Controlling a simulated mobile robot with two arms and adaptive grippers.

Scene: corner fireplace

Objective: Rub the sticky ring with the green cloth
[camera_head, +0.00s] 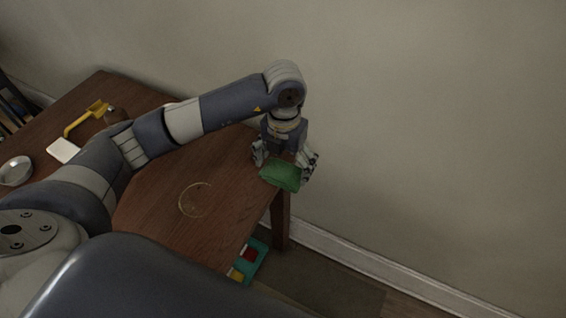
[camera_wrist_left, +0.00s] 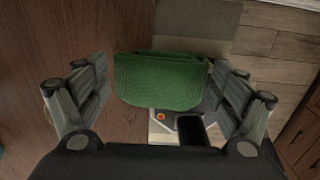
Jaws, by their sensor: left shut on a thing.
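The green cloth (camera_head: 281,175) is a folded pad in my left gripper (camera_head: 285,162), at the right end of the wooden table. In the left wrist view the cloth (camera_wrist_left: 160,80) lies between the two fingers of my left gripper (camera_wrist_left: 160,88), which is shut on it. The sticky ring (camera_head: 195,200) is a thin, pale, roughly round mark on the tabletop, left of and nearer than the cloth. The cloth is apart from the ring. My right gripper is not in view.
The wooden table (camera_head: 222,165) has bare room around the ring. A yellow-handled thing (camera_head: 85,117), a white block (camera_head: 63,150) and a round metal dish (camera_head: 15,171) are at the left. A teal tray (camera_head: 250,262) is below the table's right edge. The wall is close behind.

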